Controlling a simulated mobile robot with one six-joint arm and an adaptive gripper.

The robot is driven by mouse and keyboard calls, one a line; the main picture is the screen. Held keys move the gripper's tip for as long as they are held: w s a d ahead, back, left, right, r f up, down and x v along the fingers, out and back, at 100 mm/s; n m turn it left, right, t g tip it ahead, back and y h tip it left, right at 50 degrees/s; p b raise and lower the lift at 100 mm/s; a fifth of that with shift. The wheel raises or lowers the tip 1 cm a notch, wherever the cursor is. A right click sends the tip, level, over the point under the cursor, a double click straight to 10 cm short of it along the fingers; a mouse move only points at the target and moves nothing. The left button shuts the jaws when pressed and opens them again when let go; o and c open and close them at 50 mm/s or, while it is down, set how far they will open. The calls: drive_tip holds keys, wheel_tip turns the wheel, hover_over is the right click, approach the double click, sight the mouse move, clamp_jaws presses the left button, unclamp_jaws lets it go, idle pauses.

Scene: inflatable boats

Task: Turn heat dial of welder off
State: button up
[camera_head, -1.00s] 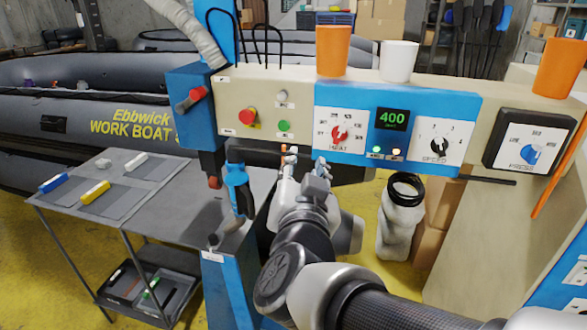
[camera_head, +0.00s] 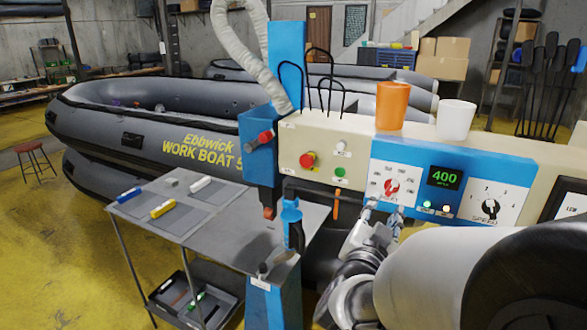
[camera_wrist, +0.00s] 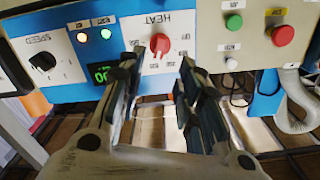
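The red heat dial (camera_head: 391,189) sits on the blue front panel (camera_head: 436,165) of the welder, on a white plate left of a green readout (camera_head: 444,178) showing 400. In the wrist view, which is upside down, the heat dial (camera_wrist: 160,44) lies ahead between the two fingertips. My gripper (camera_head: 382,211) is just below the dial in the head view. In the wrist view my gripper (camera_wrist: 161,65) is open, with a clear gap between its fingers and nothing held. I cannot tell if a fingertip touches the panel. The dial's pointer setting is too small to read surely.
A black speed dial (camera_head: 490,208) is to the right. A red button (camera_head: 308,160) and a green button (camera_head: 340,172) are to the left. An orange cup (camera_head: 391,106) and a white cup (camera_head: 456,120) stand on top. A grey table (camera_head: 250,215) is at left.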

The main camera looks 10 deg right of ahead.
sight(390, 191)
drive_tip(key=b+x, duration=0.1)
drive_tip(key=x, duration=0.7)
drive_tip(key=shift+w+d, duration=0.15)
clamp_jaws()
